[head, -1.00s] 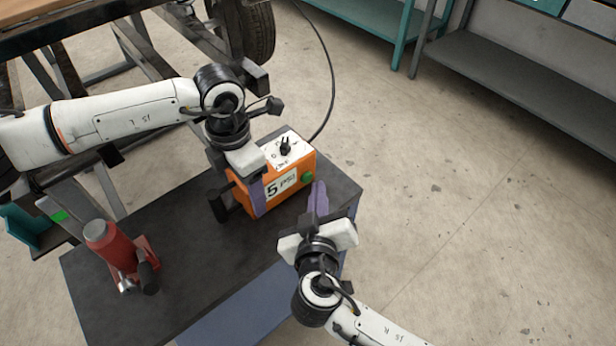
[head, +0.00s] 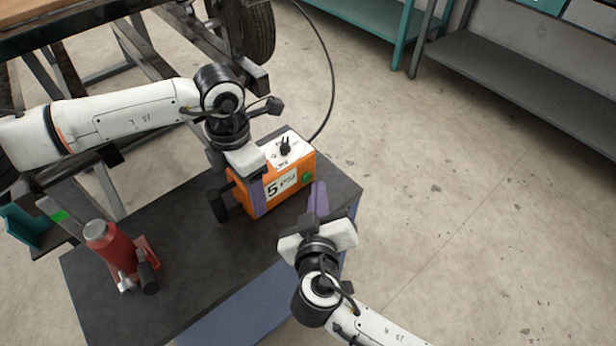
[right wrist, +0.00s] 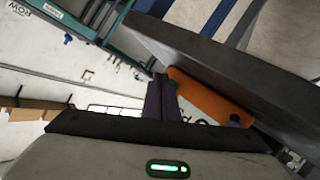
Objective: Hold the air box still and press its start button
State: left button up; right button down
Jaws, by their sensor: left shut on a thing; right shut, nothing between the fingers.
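The orange air box (head: 290,192) stands on the dark top of a cart. Its pale upper face has a black knob (head: 285,149), and its front carries a label with a "5". The green start button (head: 307,177) is on the front, near the right end. My left gripper (head: 257,196) is shut on the left end of the box. My right gripper (head: 318,196) is shut and empty, its purple fingers just in front of the button side. I cannot tell whether they touch. The right wrist view shows those fingers (right wrist: 160,98) beside the orange box (right wrist: 210,97).
A red bottle jack (head: 113,248) stands on the left part of the dark cart top (head: 205,262). A black hose (head: 331,80) runs up behind the box. A frame with a tyre (head: 258,35) is behind. Shelves (head: 510,80) stand at the back right; floor is open on the right.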

dwell(0.4)
jog(key=shift+w+a, duration=0.3)
pick_arm(q)
jog(key=shift+d, duration=0.1)
pick_arm(e)
jog(key=shift+w+a, duration=0.4)
jog(key=shift+w, duration=0.1)
dwell(0.9)
jog(key=shift+s, duration=0.1)
jog(key=shift+s+d, duration=0.7)
